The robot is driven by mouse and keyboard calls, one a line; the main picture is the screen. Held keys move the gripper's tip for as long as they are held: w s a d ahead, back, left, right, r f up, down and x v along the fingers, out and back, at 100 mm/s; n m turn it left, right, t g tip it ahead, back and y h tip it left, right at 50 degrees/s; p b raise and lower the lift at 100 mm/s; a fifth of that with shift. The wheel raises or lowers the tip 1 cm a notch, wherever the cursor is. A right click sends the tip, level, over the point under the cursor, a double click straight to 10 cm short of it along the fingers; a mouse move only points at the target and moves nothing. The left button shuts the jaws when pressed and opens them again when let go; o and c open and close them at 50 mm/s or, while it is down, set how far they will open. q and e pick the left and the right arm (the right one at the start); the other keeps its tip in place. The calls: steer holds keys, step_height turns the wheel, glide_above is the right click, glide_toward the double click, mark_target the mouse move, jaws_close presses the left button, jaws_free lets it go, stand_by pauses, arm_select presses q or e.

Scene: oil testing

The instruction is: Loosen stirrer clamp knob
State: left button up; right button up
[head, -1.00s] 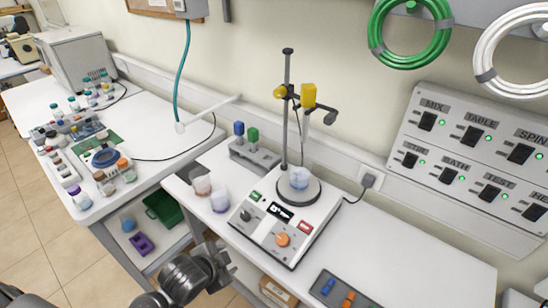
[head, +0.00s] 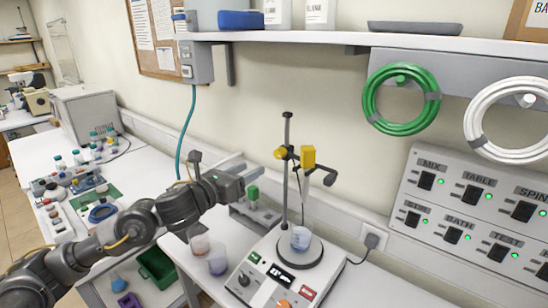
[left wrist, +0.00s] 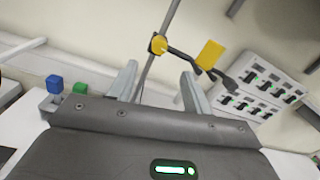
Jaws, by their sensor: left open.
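The clamp on the stirrer stand's rod (head: 287,130) has a round yellow knob (head: 281,153) on its left and a yellow block (head: 308,157) on its right. In the left wrist view the knob (left wrist: 158,44) shows ahead, beyond and between the fingertips, and the block (left wrist: 210,54) lies to its right. My left gripper (head: 247,172) is open and empty, left of the knob and apart from it. It also shows in the left wrist view (left wrist: 158,72). The stirrer base (head: 275,272) carries a beaker (head: 300,238) with bluish contents. My right gripper is not in view.
A rack with a green-capped item (head: 253,194) stands below my left gripper. Two small beakers (head: 217,260) stand left of the stirrer base. A shelf (head: 330,38) runs above. The switch panel (head: 470,215) is at the right.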

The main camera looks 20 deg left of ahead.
mark_target(277, 155)
arm_select(q)
steer(key=p+x, duration=0.5)
steer(key=x, duration=0.5)
steer(key=shift+w, duration=0.15)
steer(key=shift+w+d+f, duration=0.1)
steer(key=shift+w, duration=0.25)
steer(key=c, duration=1)
